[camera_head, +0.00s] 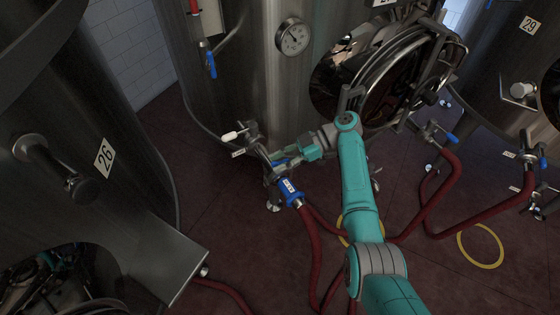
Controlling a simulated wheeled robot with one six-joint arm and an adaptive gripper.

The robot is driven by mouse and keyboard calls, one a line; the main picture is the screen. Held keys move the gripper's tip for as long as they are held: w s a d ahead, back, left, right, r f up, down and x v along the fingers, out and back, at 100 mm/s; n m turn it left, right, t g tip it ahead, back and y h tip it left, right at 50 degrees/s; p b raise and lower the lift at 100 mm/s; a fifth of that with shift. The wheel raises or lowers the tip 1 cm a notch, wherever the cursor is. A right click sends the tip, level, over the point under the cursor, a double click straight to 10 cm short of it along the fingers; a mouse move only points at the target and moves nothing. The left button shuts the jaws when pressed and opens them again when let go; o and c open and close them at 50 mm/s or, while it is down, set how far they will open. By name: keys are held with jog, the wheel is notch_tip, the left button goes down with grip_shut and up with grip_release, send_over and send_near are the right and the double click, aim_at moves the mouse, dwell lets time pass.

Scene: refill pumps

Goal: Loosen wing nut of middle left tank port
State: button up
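The middle tank (215,95) is a tall steel cylinder with a round dial gauge and an open round hatch. Its port (262,155) is low on the front left side, with a white-handled valve (235,135) beside it. A blue coupling (290,192) with a red hose hangs just below the port. My teal arm reaches in from the lower right, and my gripper (283,161) is at the port, just above the blue coupling. I cannot make out the wing nut; my gripper may cover it. Whether the fingers are open or shut is too small to tell.
Tank 26 (105,120) stands close on the left, with a steel ledge (165,265) jutting out. Red hoses (425,205) run over the dark red floor around my arm. A yellow ring (481,246) lies on the floor at the right. Tank 29 (495,80) stands at the right.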

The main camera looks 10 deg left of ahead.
aim_at(280, 161)
notch_tip(280, 161, up, 10)
jog(key=shift+f, duration=0.1)
dwell(0.4)
